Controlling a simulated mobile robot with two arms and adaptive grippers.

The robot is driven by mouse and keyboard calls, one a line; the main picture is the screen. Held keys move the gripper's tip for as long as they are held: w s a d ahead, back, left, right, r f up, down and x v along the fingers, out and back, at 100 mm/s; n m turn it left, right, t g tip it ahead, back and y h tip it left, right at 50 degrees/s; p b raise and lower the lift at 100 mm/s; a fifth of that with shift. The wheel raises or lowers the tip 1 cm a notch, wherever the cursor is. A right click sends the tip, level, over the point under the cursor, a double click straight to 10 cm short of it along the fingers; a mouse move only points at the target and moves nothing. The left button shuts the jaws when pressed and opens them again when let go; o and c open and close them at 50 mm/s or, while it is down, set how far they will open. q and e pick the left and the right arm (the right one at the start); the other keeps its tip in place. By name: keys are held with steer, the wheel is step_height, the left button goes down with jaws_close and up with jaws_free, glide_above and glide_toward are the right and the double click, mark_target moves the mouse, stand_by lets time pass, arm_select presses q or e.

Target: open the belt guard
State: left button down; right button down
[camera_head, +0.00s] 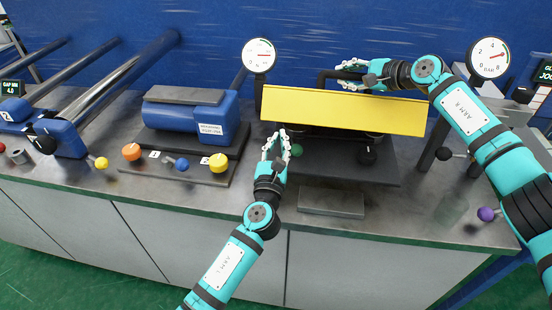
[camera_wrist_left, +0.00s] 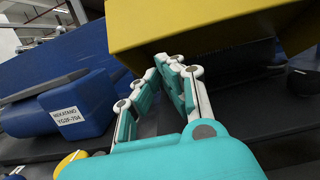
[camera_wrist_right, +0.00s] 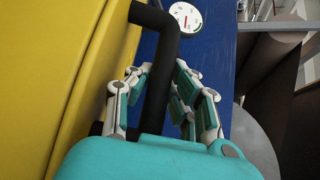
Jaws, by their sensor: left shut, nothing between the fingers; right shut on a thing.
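The belt guard (camera_head: 340,110) is a long yellow cover above a dark machine base, right of centre in the head view. It also shows along the top of the left wrist view (camera_wrist_left: 200,25) and at the left of the right wrist view (camera_wrist_right: 60,70). A black bar handle (camera_wrist_right: 163,60) stands out from it. My right gripper (camera_head: 348,76) is shut on this handle behind the guard's top edge. My left gripper (camera_head: 276,145) is shut and empty, in front of the guard's lower left part. Whether it touches the guard I cannot tell.
A blue motor (camera_head: 185,110) stands left of the guard. Orange, blue and yellow knobs (camera_head: 218,162) line its front. A round gauge (camera_head: 259,55) rises behind, another (camera_head: 489,58) at right. A purple knob (camera_head: 487,214) sits near the right front edge of the grey bench (camera_head: 400,215).

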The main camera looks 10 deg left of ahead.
steer(key=shift+r, duration=0.15)
arm_select(q)
steer(key=shift+w+r, duration=0.4)
steer(key=shift+r, duration=0.15)
